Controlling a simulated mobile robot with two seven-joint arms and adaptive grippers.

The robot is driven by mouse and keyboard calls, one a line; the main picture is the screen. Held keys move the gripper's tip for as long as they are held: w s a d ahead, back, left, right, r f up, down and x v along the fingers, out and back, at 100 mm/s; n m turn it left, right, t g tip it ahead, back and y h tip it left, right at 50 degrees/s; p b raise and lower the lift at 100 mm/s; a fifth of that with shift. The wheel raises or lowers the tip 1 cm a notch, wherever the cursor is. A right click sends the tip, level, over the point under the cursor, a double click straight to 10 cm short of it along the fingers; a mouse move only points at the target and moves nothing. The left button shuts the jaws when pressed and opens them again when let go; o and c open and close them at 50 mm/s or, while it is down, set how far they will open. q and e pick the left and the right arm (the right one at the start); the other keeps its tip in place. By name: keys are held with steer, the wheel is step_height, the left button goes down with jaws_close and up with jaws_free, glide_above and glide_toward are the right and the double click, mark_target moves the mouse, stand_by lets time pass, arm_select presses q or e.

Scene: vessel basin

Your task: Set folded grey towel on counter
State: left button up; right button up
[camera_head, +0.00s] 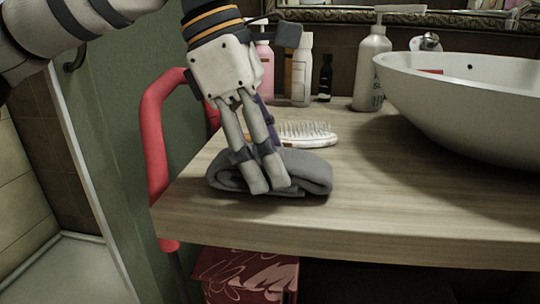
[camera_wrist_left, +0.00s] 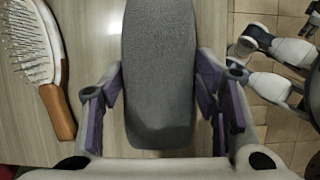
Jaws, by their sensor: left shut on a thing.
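The folded grey towel (camera_head: 308,172) lies at the front left part of the wooden counter (camera_head: 400,215), close to its front edge. In the head view it appears to rest on the counter top. My left gripper (camera_head: 268,188) reaches down over it, with its fingers against it. In the left wrist view the towel (camera_wrist_left: 158,75) runs lengthwise between the two purple-padded fingers (camera_wrist_left: 160,112), which are shut on it. The fingers hide part of the towel in the head view. My right gripper does not show clearly as a gripper in either view.
A hairbrush (camera_head: 305,134) lies right behind the towel. Bottles, including a grey pump bottle (camera_head: 370,70), stand along the back. A white vessel basin (camera_head: 470,105) fills the right side. A red rail (camera_head: 155,140) stands left of the counter. The counter's front middle is clear.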

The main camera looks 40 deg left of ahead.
arm_select(q)
steer(key=o, duration=0.8)
steer(key=shift+f, duration=0.2)
steer(key=o, duration=0.4)
steer(key=shift+o, duration=0.2)
steer(key=shift+r, duration=0.1)
steer(key=shift+r, duration=0.2)
steer(key=p+v, duration=0.2)
steer(key=v, duration=1)
